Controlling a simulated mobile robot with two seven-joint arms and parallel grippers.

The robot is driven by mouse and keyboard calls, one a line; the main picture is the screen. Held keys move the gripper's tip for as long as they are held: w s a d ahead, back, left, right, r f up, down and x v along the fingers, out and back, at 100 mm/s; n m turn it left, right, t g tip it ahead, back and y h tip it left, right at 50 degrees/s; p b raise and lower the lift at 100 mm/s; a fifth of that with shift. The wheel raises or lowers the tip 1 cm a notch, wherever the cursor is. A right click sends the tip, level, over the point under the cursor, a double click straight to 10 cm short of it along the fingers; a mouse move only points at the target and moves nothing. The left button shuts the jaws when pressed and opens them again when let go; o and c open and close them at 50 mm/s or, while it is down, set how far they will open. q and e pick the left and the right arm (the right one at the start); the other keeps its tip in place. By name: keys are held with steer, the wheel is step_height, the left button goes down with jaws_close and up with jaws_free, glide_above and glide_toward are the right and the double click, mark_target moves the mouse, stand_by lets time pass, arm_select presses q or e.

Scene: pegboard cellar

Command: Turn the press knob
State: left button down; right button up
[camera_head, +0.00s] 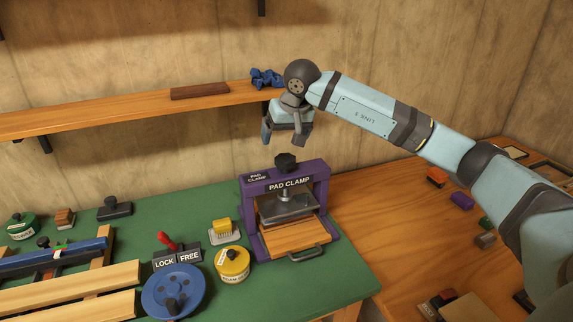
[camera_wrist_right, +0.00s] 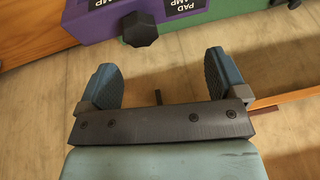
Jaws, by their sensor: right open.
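The press is a purple frame (camera_head: 325,188) labelled PAD CLAMP, standing on the green bench top. Its dark knob (camera_head: 286,162) sits on top of the frame, above a metal plate and a wooden board with a handle. In the right wrist view the knob (camera_wrist_right: 140,29) shows at the top, beyond and between the fingers. My right gripper (camera_head: 287,140) hangs above the knob, apart from it. Its two blue fingers (camera_wrist_right: 158,83) are spread with nothing between them. My left gripper is in neither view.
A blue wheel (camera_head: 165,300), a LOCK/FREE lever with red handle (camera_head: 167,241), a yellow tin (camera_head: 232,264) and a yellow brush (camera_head: 222,229) stand left of the press. A wall shelf (camera_head: 110,115) runs behind. The wooden table (camera_head: 385,225) on the right is partly clear.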

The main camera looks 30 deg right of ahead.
mark_target(286, 158)
steer(key=shift+h, duration=0.6)
steer(key=w+d+f, duration=0.1)
steer(key=f, duration=0.2)
steer(key=w+d+f, duration=0.1)
steer(key=w+f, duration=0.1)
steer(key=f, duration=0.2)
steer(key=w+d+f, duration=0.2)
steer(key=f, duration=0.2)
steer(key=shift+w+p, duration=0.15)
steer(key=shift+p, duration=0.2)
steer(key=shift+r, duration=0.1)
steer(key=c, duration=0.9)
